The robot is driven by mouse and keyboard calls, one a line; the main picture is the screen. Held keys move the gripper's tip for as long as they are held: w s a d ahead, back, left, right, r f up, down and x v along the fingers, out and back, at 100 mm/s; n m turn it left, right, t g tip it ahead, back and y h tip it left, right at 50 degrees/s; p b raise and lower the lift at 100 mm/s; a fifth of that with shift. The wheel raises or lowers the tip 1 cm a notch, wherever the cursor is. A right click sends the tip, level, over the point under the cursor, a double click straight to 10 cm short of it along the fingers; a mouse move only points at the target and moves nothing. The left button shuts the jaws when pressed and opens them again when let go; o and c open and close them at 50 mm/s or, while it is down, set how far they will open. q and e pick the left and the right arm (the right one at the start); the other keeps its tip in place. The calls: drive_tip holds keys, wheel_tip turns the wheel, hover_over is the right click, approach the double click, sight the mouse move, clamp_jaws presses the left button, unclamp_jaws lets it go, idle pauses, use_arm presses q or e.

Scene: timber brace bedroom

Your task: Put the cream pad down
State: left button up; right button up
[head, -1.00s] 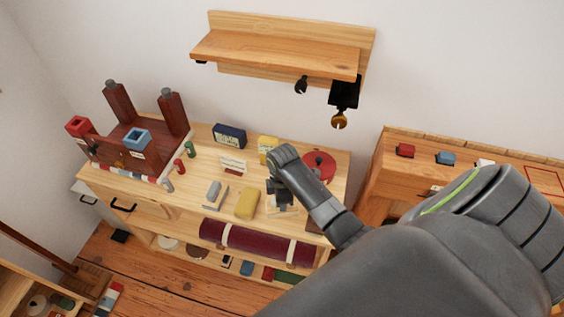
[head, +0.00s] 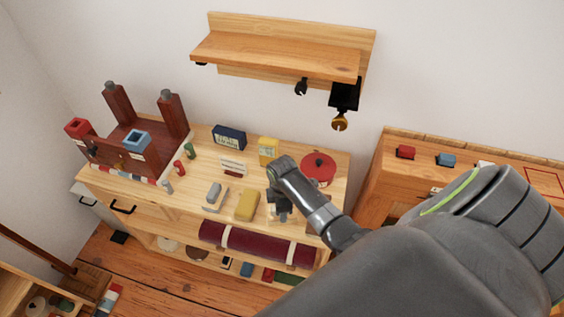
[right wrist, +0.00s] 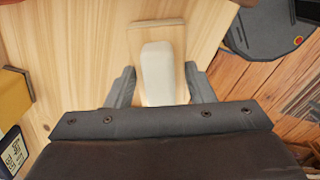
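The cream pad (right wrist: 157,72) shows in the right wrist view as a pale rounded bar. It lies over a thin wooden piece (right wrist: 156,34) on the light wood top. My right gripper (right wrist: 160,88) has one finger on each side of the pad's near part, with a narrow gap visible on both sides. The fingers look open. In the head view my right gripper (head: 280,213) is low over the front right part of the workbench (head: 225,190), and it mostly hides the pad. My left gripper is not in view.
A yellow block (head: 247,205) and a grey block (head: 214,190) lie left of the gripper. A red round item (head: 318,168) is behind right, a yellow box (head: 268,150) and a clock (head: 229,137) behind. A maroon roll (head: 258,244) hangs along the front.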

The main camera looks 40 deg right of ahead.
drive_tip(key=shift+r, duration=0.1)
wheel_tip(320, 180, up, 12)
drive_tip(key=shift+b, duration=0.3)
idle(0.7)
